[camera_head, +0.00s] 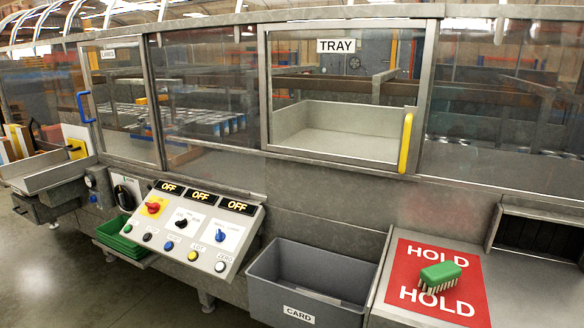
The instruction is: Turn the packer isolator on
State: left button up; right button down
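A sloped grey control panel (198,232) stands at the front of the machine. Along its top are three black displays, each reading OFF in yellow: left (170,187), middle (202,196) and right (238,206). Below them are a red rotary switch on a yellow plate (153,207), a black rotary switch (182,222) and a blue rotary switch (220,235). Small lettering by the switches is too small to read, so I cannot tell which one is the packer isolator. A separate black dial (124,197) sits on the machine body left of the panel. Neither gripper shows.
Several push buttons line the panel's lower edge. A grey CARD bin (345,301) is right of it, then a red HOLD mat (412,258) with a green brush (440,275). A green tray (118,240) sits low at left. A yellow-handled TRAY window (336,100) is above.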

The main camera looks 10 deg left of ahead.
aim_at(152, 208)
jog(key=i+j+u, duration=0.1)
jog(key=u, duration=0.8)
